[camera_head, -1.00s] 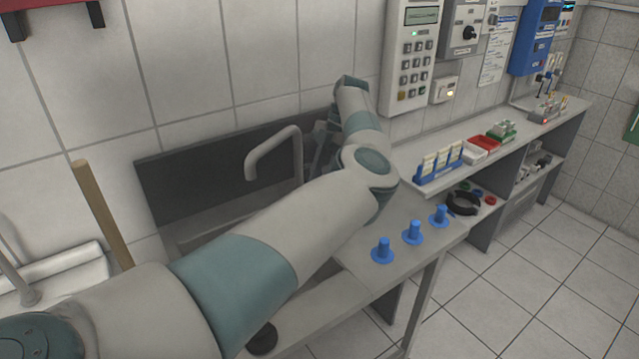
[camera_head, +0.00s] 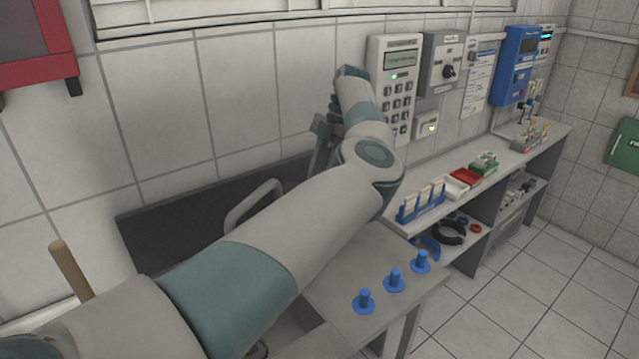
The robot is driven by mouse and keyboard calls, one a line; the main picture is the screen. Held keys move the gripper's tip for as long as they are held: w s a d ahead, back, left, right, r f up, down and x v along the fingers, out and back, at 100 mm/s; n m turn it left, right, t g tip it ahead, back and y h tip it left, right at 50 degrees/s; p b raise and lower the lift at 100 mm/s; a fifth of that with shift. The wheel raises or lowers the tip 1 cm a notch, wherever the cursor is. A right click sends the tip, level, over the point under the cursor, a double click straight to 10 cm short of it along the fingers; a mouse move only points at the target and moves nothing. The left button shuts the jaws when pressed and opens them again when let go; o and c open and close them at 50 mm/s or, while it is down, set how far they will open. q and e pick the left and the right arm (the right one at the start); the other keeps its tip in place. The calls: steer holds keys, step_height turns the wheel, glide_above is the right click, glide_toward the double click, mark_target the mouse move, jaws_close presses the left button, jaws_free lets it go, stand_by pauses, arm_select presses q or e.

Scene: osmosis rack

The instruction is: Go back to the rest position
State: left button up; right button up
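My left arm reaches in from the lower left across the sink and bench. The dark grey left gripper (camera_head: 320,142) hangs near the tiled wall, left of the grey keypad panel (camera_head: 396,85). My forearm and wrist partly cover it, so its fingers cannot be made out. It appears above the sink's dark backsplash (camera_head: 165,222). My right gripper is not in view.
The tap (camera_head: 250,200) is partly behind my arm. Several blue pegs, including the front one (camera_head: 364,301), stand on the bench (camera_head: 335,275). A blue rack (camera_head: 421,202) and red tray (camera_head: 465,177) sit on the shelf. Floor at right is clear.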

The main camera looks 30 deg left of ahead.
arm_select(q)
steer(key=shift+w+r, duration=0.1)
steer(key=shift+r, duration=0.2)
steer(key=shift+a, duration=0.1)
stand_by(0.3)
